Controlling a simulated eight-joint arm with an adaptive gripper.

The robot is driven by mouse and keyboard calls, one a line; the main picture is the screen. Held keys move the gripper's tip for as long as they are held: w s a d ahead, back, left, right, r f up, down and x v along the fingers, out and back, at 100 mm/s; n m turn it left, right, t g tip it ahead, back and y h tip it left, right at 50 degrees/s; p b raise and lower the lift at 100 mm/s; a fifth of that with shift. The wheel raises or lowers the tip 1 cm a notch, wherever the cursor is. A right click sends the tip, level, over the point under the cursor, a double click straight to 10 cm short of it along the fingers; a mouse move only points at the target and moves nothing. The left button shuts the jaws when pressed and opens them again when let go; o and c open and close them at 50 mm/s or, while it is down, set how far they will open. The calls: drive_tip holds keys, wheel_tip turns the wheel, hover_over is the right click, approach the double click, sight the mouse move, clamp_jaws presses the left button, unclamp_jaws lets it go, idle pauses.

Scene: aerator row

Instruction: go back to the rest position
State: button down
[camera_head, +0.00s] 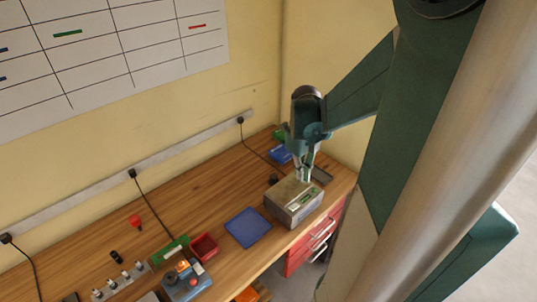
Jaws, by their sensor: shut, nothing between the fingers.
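My gripper (304,176) points down just above a grey box (284,212) with a green-and-white label on its top. The box stands at the right part of the wooden workbench (190,222), near its front edge. My gripper's fingers are close together and hold nothing. Whether the fingertips touch the box top cannot be told from this view. My green arm reaches in from the right side of the picture.
A blue mat (248,227) lies left of the box, with a red bin (204,247) further left. A blue-grey device (187,283) stands at the front left. Blue and green items lie behind my gripper. Black cables run down from the wall strip (90,190).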

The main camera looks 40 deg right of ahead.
idle(0.3)
drive_tip(key=w+a+r+n+t+h+b, duration=0.1)
drive_tip(key=w+a+n+t+b, duration=0.15)
drive_tip(key=a+n, duration=0.65)
drive_tip(key=w+a+r+n+t+b, duration=0.1)
drive_tip(key=w+a+n+b, duration=0.2)
drive_tip(key=a+n, duration=0.55)
drive_tip(key=s+a+n+t+b, duration=0.1)
drive_tip(key=a+n+t+b, duration=0.1)
drive_tip(key=a+n, duration=0.7)
drive_tip(key=s+a+f+n+t+y+b, duration=0.1)
drive_tip(key=a+n+b, duration=0.3)
drive_tip(key=a+n, duration=0.5)
drive_tip(key=shift+s+a+f+t+y, duration=0.2)
drive_tip(key=shift+s+t+y, duration=0.15)
drive_tip(key=shift+s, duration=0.3)
drive_tip(key=shift+n, duration=0.25)
